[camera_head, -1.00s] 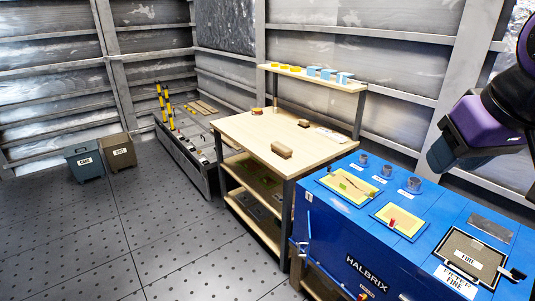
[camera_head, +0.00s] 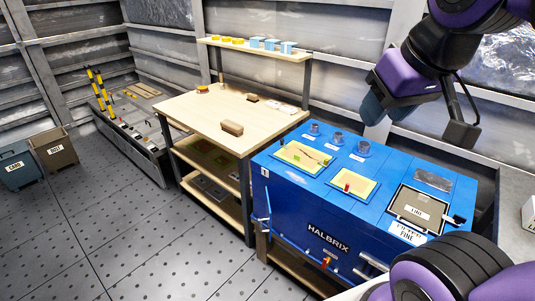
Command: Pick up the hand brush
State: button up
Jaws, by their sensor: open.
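A brown oblong block (camera_head: 232,128) lies on the near part of the wooden workbench (camera_head: 190,108); it may be the hand brush, but it is too small to be sure. A smaller dark brown piece (camera_head: 252,98) lies farther back on the same bench. My gripper (camera_head: 418,120) hangs at the upper right, open and empty, in the air above the back of the blue machine. It is well apart from the workbench things, to their right.
The blue machine (camera_head: 310,215) with yellow panels and grey cylinders stands right of the bench. A shelf (camera_head: 255,47) with yellow and blue items rises behind the bench. Bins (camera_head: 53,148) and a low grey unit (camera_head: 130,130) stand left. The floor (camera_head: 130,240) in front is clear.

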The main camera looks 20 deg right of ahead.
aim_at(236, 129)
jog(key=i+j+z, duration=0.1)
jog(key=i+j, duration=0.2)
jog(key=i+j+z, duration=0.1)
jog(key=i+j, duration=0.2)
jog(key=i+j+z, duration=0.15)
jog(key=i+j, duration=0.15)
jog(key=j, duration=0.15)
jog(key=i+j+z, duration=0.1)
jog(key=i+j, duration=0.15)
jog(key=j, duration=0.15)
jog(key=i+j+z, duration=0.1)
jog(key=i+j, duration=0.15)
jog(key=j, duration=0.2)
jog(key=i+j+z, duration=0.1)
jog(key=i+j, duration=0.15)
jog(key=j, duration=0.2)
jog(key=i+j+z, duration=0.1)
jog(key=j, duration=0.35)
jog(key=i+j+z, duration=0.1)
jog(key=i+j, duration=0.2)
jog(key=j, duration=0.2)
